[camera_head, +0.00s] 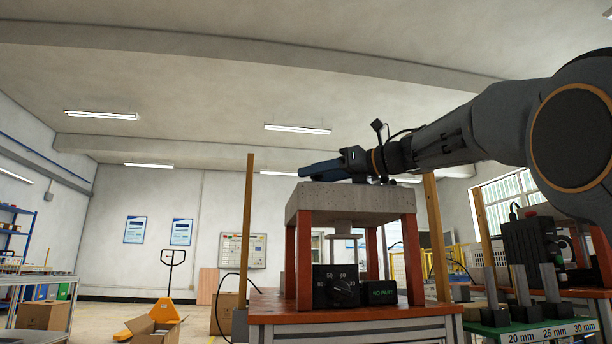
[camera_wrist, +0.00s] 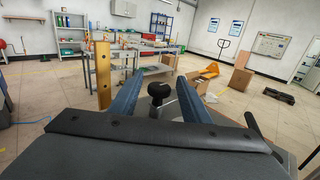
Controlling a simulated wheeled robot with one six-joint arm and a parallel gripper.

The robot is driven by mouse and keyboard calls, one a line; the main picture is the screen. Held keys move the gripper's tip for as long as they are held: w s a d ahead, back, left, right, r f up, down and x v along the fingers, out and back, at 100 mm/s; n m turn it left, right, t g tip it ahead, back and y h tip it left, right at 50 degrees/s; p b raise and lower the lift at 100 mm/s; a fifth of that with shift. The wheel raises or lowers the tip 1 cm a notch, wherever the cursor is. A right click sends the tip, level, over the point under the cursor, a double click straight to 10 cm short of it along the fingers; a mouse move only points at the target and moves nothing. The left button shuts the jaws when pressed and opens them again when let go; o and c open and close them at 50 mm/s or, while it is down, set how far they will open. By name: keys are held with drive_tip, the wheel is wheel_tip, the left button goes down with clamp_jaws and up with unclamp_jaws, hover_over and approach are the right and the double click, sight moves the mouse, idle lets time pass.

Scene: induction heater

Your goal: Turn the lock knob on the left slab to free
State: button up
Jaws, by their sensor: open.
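A grey slab (camera_head: 350,201) rests on red-orange legs on a table. My gripper (camera_head: 308,170) is level just above the slab's top, pointing left. In the wrist view my gripper (camera_wrist: 158,82) shows two blue fingers spread apart. A black knob (camera_wrist: 154,73) on a short dark stem stands between the fingers, with a gap on each side. The gripper is not closed on it. In the head view the gripper and the slab hide this knob. Any lock or free marking cannot be read.
Below the slab is a black control box (camera_head: 336,287) with a dial and a "NO PART" display. Wooden posts (camera_head: 246,230) stand beside the slab. A rack labelled 20, 25 and 30 mm (camera_head: 545,333) is at right. A yellow pallet jack (camera_head: 168,310) stands on the floor.

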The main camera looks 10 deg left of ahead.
drive_tip(key=shift+p+v, duration=0.35)
drive_tip(key=shift+v, duration=1.6)
